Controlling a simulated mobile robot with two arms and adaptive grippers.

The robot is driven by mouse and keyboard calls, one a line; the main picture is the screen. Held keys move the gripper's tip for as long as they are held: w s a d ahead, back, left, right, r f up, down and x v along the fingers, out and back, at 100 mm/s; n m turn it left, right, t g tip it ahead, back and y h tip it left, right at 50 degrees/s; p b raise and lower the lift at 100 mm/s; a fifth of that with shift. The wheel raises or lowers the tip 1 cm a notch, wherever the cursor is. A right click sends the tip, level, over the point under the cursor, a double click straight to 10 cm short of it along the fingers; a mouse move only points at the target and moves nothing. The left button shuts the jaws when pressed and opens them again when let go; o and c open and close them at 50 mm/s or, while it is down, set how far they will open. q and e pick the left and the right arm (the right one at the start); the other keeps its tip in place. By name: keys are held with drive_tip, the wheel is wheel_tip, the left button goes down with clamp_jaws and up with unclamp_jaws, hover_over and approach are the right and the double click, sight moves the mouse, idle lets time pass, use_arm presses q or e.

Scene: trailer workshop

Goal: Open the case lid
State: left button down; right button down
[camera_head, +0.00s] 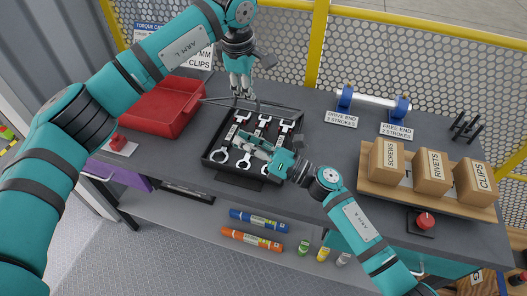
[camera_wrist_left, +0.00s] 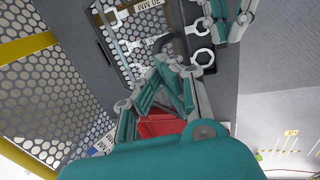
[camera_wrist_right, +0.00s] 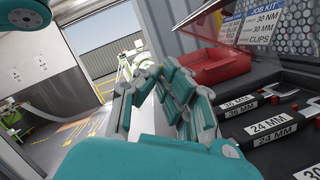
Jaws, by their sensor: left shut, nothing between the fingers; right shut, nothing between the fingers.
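The black case (camera_head: 218,163) lies on the workbench with several labelled wrenches in it, their silver heads showing. Its interior is exposed. A thin dark lid frame (camera_head: 278,105) stands raised along the case's back edge, seen nearly edge-on; its exact angle is hard to tell. My left gripper (camera_head: 243,95) is shut and empty, pointing down at the back of the case by the lid frame; whether it touches is unclear. My right gripper (camera_head: 243,139) is shut and empty, low over the case and hiding part of the wrenches. The right wrist view shows the case's size labels (camera_wrist_right: 272,125).
A red tray (camera_head: 150,108) is left of the case. A red button (camera_head: 118,141) sits at the front left, another (camera_head: 425,220) at the front right. A blue-ended bar (camera_head: 372,101) and a wooden tray (camera_head: 440,198) with labelled boxes are on the right. Mesh fencing stands behind.

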use_arm(q)
drive_tip(key=shift+w+f, duration=0.1)
drive_tip(key=shift+f, duration=0.15)
use_arm(e)
drive_tip(key=shift+w+d+r, duration=0.1)
drive_tip(key=shift+w+r, duration=0.55)
drive_tip(key=shift+r, duration=0.15)
drive_tip(key=shift+w+d+r, duration=0.1)
drive_tip(key=shift+w+r, duration=0.5)
drive_tip(key=shift+r, duration=0.2)
drive_tip(key=shift+r, duration=0.1)
use_arm(q)
drive_tip(key=shift+f, duration=0.1)
use_arm(e)
drive_tip(key=shift+w+d+r, duration=0.25)
drive_tip(key=shift+w+r, duration=0.3)
drive_tip(key=shift+r, duration=0.25)
use_arm(q)
drive_tip(key=c, duration=1.4)
unclamp_jaws()
drive_tip(key=shift+w+f, duration=0.1)
use_arm(e)
drive_tip(key=shift+w+d+f, duration=0.1)
drive_tip(key=shift+w+f, duration=0.1)
drive_tip(key=shift+w, duration=0.05)
drive_tip(key=shift+f, duration=0.1)
use_arm(q)
drive_tip(key=shift+r, duration=0.25)
